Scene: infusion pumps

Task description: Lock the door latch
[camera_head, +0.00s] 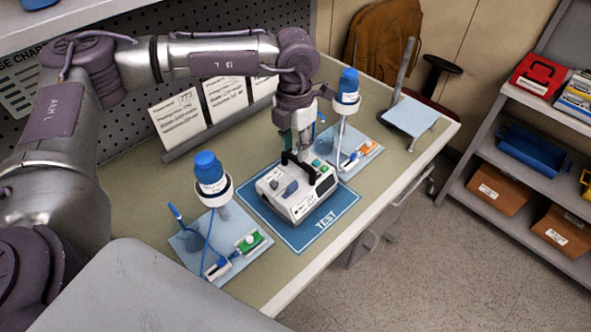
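A white infusion pump (300,209) stands on the blue mat marked TEST (326,219), near the table's front edge. It has a small screen and a green button on its right part and a dark grey-blue part on its top face. I cannot make out which small part is the door latch. My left gripper (296,161) points down at the pump's back top edge, at or just above it. Its dark fingers hide that part of the pump, and their gap is too small to judge. My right gripper is not in view.
Blue-capped bottles in white ring holders stand left (209,172) and right (348,86) of the pump, over light blue trays with tubing. Paper cards (180,118) stand behind. A tilted blue-grey plate (409,116) is at the table's right end. Shelves (510,150) stand beyond the floor.

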